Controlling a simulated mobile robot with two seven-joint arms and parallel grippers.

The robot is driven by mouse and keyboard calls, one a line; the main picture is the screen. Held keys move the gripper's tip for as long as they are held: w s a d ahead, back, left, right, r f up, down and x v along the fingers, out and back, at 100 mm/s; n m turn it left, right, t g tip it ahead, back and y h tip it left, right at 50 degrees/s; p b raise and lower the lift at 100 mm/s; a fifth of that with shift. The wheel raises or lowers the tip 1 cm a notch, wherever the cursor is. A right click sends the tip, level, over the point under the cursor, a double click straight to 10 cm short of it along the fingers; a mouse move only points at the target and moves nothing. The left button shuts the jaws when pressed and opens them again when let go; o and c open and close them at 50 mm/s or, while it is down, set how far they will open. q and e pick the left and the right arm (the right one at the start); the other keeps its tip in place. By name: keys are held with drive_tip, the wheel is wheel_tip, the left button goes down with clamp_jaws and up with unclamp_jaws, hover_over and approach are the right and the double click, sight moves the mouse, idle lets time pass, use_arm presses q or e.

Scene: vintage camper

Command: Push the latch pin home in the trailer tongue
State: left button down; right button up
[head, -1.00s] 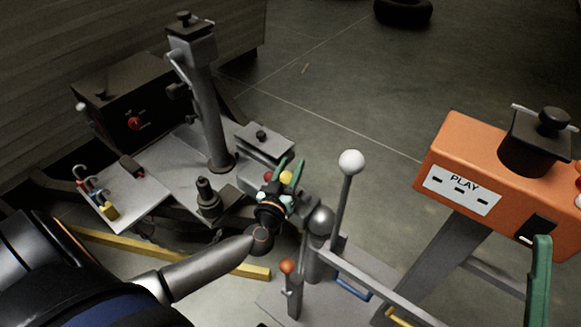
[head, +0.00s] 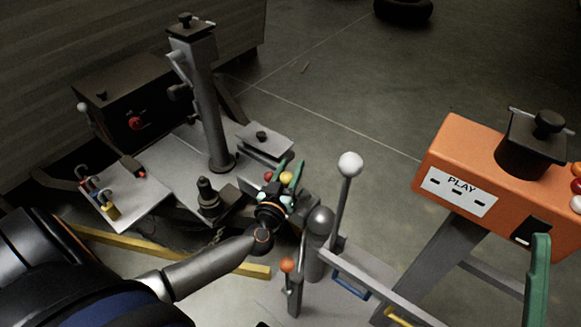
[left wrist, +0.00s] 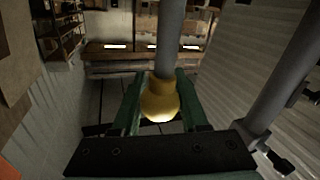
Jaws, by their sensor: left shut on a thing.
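My left gripper (head: 286,177) has green fingers and is at the front end of the grey trailer tongue (head: 228,188). In the left wrist view its fingers (left wrist: 157,108) are shut on a yellow knob (left wrist: 159,103) with a grey rod running from it. A yellow ball (head: 287,178) also shows between the fingers in the head view, beside a red ball (head: 269,176). I cannot tell how deep any pin sits, as the gripper and wrist cover that spot. A green finger at the lower right edge looks like my right gripper (head: 538,280); its opening is hidden.
A lever with a white ball (head: 350,164) and a rounded metal post (head: 320,222) stand close to the right of my left gripper. An upright jack post (head: 205,105) rises behind. An orange box (head: 470,150) stands at the right. Open floor lies beyond.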

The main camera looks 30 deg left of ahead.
use_arm(q)
drive_tip(key=shift+r+p, duration=0.1)
drive_tip(key=shift+p, duration=0.5)
use_arm(e)
drive_tip(key=shift+r, duration=0.7)
use_arm(q)
drive_tip(key=shift+f+b, duration=2.1)
drive_tip(key=shift+f, duration=0.75)
use_arm(e)
drive_tip(key=shift+f, duration=2.1)
use_arm(q)
drive_tip(key=shift+c, duration=1.8)
unclamp_jaws()
use_arm(e)
drive_tip(key=shift+a, duration=0.1)
